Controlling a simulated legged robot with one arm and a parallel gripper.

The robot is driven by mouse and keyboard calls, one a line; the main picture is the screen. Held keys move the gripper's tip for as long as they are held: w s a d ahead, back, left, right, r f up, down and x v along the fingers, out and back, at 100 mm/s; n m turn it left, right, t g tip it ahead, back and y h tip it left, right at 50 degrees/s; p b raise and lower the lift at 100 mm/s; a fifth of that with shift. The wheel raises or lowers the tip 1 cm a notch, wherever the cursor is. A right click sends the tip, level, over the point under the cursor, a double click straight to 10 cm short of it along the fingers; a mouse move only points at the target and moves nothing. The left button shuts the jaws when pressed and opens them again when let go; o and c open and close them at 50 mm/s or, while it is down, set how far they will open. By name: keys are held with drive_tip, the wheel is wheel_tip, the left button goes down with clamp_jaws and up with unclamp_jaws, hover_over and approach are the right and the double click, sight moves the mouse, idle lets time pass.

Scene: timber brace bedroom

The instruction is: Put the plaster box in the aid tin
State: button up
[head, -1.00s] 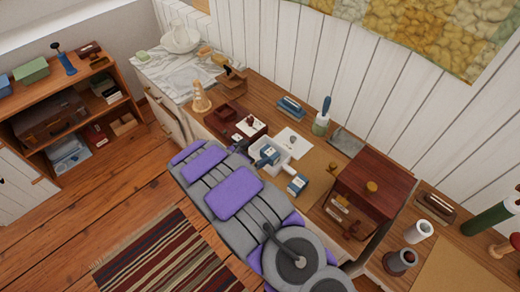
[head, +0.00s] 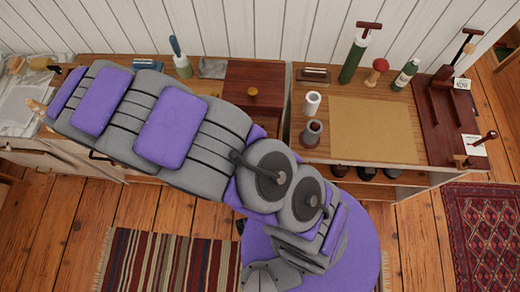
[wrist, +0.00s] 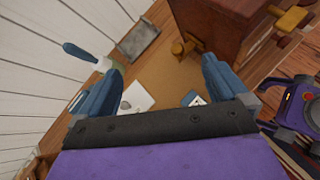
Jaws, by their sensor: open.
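A small blue-and-white box (wrist: 192,98), apparently the plaster box, shows partly in the wrist view on the brown surface, beside the right finger. My gripper (wrist: 156,90) is open above the surface, its blue fingers wide apart. I see no hold on the box. The aid tin cannot be made out in either current view; my arm covers that part of the bench in the head view, and my gripper's body blocks the lower wrist view. My gripper's fingers are hidden in the head view.
A dark wooden cabinet (head: 262,80) with a knob stands beside the work area; it also shows in the wrist view (wrist: 212,24). A blue-handled brush in a pot (head: 183,66) and a grey slab (head: 212,68) stand by the wall. A white card (wrist: 136,96) lies between the fingers.

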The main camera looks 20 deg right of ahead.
drive_tip(key=s+d+r+m+g, duration=0.1)
drive_tip(key=d+r+m, duration=0.1)
drive_tip(key=d, duration=0.2)
drive_tip(key=s+d+r+m+g, duration=0.1)
drive_tip(key=s+d+r+m, duration=0.1)
drive_tip(key=d, duration=0.2)
drive_tip(key=s+d+r+m+g, duration=0.1)
drive_tip(key=d+r+m, duration=0.1)
drive_tip(key=d, duration=0.2)
drive_tip(key=shift+s+d+r+g+h, duration=0.2)
drive_tip(key=shift+s+g+h, duration=0.1)
drive_tip(key=shift+g, duration=0.1)
drive_tip(key=s+d+r+m+g+y, duration=0.2)
drive_tip(key=s+d+r+m+g, duration=0.25)
drive_tip(key=s+d+m, duration=0.4)
drive_tip(key=s+r+m+y, duration=0.3)
drive_tip(key=s+m+y, duration=0.4)
drive_tip(key=s, duration=1.5)
drive_tip(key=shift+s+d+m+g, duration=0.2)
drive_tip(key=shift+m+g, duration=0.25)
drive_tip(key=shift+m, duration=0.3)
drive_tip(key=shift+w, duration=0.1)
drive_tip(key=shift+d+f+b, duration=0.1)
drive_tip(key=shift+f+b, duration=0.45)
drive_tip(key=shift+b, duration=0.05)
drive_tip(key=shift+c, duration=0.4)
